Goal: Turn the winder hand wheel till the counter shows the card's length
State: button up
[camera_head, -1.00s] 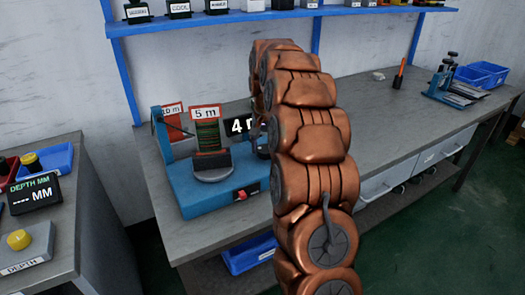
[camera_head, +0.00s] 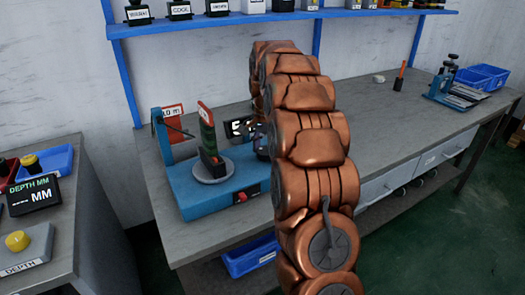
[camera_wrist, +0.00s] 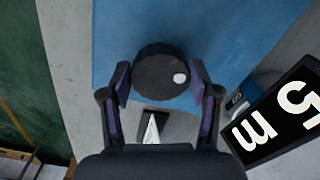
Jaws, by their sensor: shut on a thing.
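The black round hand wheel (camera_wrist: 162,78), with a white spot on its right side, sits on the blue winder base (camera_wrist: 210,35). My gripper (camera_wrist: 163,83) is shut on the wheel, one finger on each side. The black counter (camera_wrist: 278,118) reads "5 m", turned in the wrist view; in the head view the counter (camera_head: 240,128) is partly hidden and blurred. A second red-edged card (camera_head: 173,112) at the left appears to read "10 m".
A red switch (camera_head: 241,197) sits at the base's front. A blue tray (camera_head: 250,256) is below. The bench (camera_head: 385,120) is mostly clear to the right, up to a blue press (camera_head: 446,85).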

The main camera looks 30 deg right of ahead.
aim_at(265, 151)
jog(key=shift+a+f, duration=0.1)
jog(key=shift+a, duration=0.05)
jog(key=o, duration=0.9)
jog(key=shift+o, duration=1.3)
notch_tip(265, 151, up, 12)
